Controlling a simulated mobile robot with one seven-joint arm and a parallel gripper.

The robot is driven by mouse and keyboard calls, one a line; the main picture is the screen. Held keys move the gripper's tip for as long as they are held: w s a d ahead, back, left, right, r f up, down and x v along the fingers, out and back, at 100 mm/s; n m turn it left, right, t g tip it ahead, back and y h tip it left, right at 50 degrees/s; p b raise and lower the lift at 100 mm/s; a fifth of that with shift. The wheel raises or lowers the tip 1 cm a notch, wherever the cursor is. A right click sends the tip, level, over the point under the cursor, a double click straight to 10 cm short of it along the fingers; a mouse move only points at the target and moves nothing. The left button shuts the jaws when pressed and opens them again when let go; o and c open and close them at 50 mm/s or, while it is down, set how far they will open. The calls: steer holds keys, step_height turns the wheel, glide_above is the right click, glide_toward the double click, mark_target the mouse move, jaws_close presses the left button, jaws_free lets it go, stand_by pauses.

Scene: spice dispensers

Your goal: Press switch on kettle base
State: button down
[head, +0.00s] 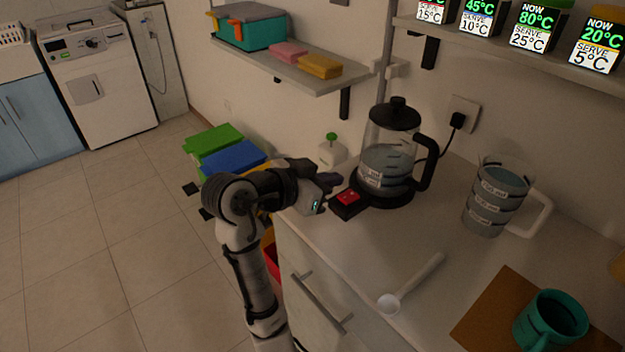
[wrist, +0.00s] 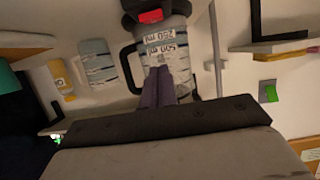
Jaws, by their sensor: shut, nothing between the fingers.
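The glass kettle (head: 388,150) with water and a black lid stands upright on its black round base (head: 387,194) on the counter. The red switch (head: 347,197) is on a black block at the base's front left. My gripper (head: 334,179) is shut and empty, its purple fingers just left of and behind the switch, apparently above counter height. In the wrist view the shut fingers (wrist: 160,72) overlap the kettle (wrist: 170,45), and the red switch (wrist: 150,16) is at the top edge, apart from the fingertips in the picture. Whether the switch is pressed cannot be told.
A measuring jug (head: 496,197) stands right of the kettle. A white spoon (head: 412,287) lies on the counter (head: 380,245), and a teal mug (head: 551,322) is on a brown board. A white bottle (head: 332,151) with a green cap stands behind my gripper. A shelf (head: 290,66) hangs above.

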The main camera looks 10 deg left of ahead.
mark_target(336, 208)
steer(key=x, duration=0.3)
steer(key=shift+f, duration=0.35)
step_height(336, 208, down, 2)
steer(key=shift+s+a+f+p, duration=0.1)
steer(key=shift+s+a+p, duration=0.05)
steer(key=shift+p, duration=0.2)
steer(key=shift+f, duration=0.55)
